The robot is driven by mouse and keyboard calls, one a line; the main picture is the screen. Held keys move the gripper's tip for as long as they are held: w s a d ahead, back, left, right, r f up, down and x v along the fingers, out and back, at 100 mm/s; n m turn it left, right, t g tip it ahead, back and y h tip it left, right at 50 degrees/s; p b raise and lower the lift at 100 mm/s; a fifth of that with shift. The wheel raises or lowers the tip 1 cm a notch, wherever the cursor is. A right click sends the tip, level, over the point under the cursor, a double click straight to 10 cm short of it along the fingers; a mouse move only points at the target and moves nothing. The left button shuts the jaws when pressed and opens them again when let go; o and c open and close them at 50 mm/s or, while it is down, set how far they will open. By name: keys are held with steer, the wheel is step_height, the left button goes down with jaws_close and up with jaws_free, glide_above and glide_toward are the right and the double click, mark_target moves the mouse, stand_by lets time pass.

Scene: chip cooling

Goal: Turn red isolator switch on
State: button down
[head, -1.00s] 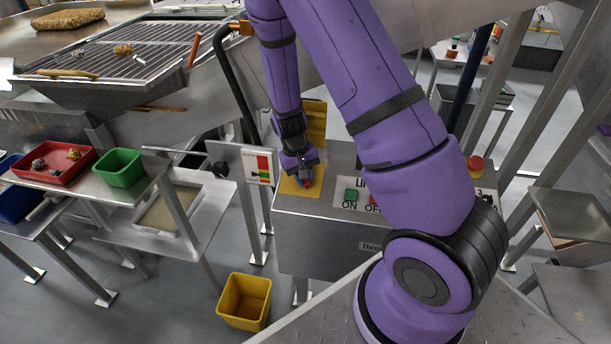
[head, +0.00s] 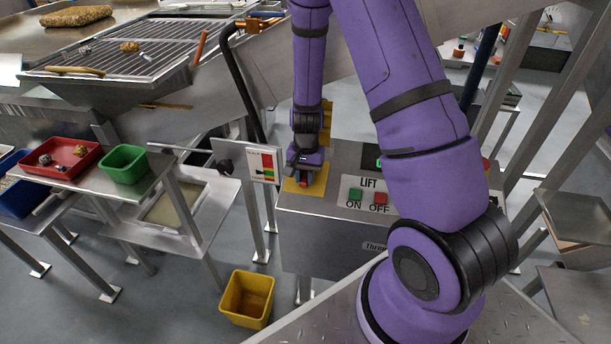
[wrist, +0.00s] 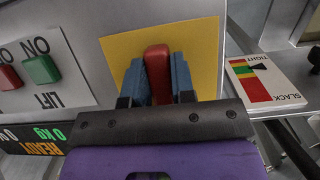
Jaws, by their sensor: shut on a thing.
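The red isolator switch (wrist: 158,72) is a red handle on a yellow plate (wrist: 206,44) in the wrist view. The blue fingers of my gripper (wrist: 157,80) are on both sides of the handle and shut on it. In the head view my gripper (head: 304,181) points down at the yellow plate (head: 291,188) at the left end of the grey control box (head: 315,227). There only a small red part of the handle shows between the fingers. No on or off marking for this switch is readable.
Beside the switch are a green ON button (head: 355,193) and a red OFF button (head: 380,198) under a LIFT label. A slack/tight gauge card (head: 263,166) stands close on the left. A yellow bin (head: 246,299) is on the floor. My arm hides the box's right side.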

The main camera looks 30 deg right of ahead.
stand_by(0.4)
steer(key=c, duration=1)
jaws_free()
steer(key=shift+o, duration=0.2)
step_height(320, 180, up, 11)
steer(key=shift+w+d, duration=0.35)
steer(key=shift+f, duration=0.1)
step_height(320, 180, up, 18)
steer(key=n+t, duration=0.3)
steer(key=n, duration=0.1)
glide_above(306, 172)
steer(key=s+a, duration=0.4)
steer(key=s, duration=0.3)
steer(key=s+a+r+n+t, duration=0.1)
steer(key=s+r+n, duration=0.1)
steer(key=s+r, duration=0.3)
steer(key=s+a+r+n+t, duration=0.1)
steer(key=s+r+n, duration=0.2)
steer(key=s, duration=0.8)
step_height(306, 172, up, 3)
steer(key=shift+a+f+t+h, duration=0.15)
steer(key=shift+f+t+h, duration=0.05)
steer(key=shift+t+h, duration=0.2)
